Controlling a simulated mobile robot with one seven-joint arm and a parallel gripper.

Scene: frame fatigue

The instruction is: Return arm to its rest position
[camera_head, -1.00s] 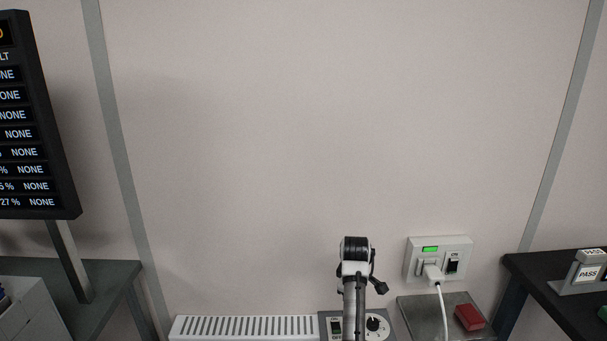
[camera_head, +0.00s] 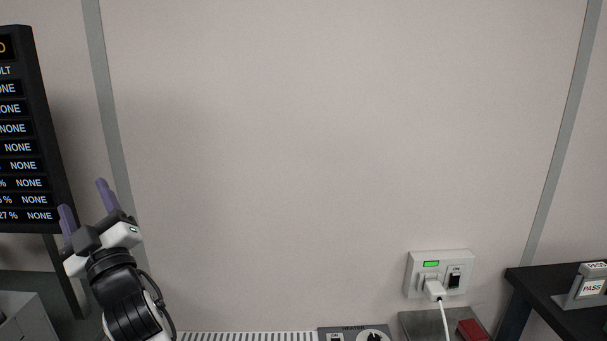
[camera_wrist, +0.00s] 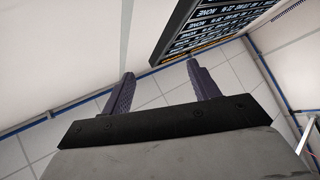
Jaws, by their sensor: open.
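My gripper (camera_head: 84,211) is at the lower left of the head view, raised in front of the wall and close to the dark display board. Its two purple fingers are spread apart and point up. Nothing is between them. The wrist view also shows both fingers of my gripper (camera_wrist: 159,91) apart and empty, with the display board (camera_wrist: 215,28) beyond them at the top. My arm comes up from the bottom edge of the head view; its lower part is out of the picture.
The display board (camera_head: 22,130) stands at the left on a post. The middle wall is clear.

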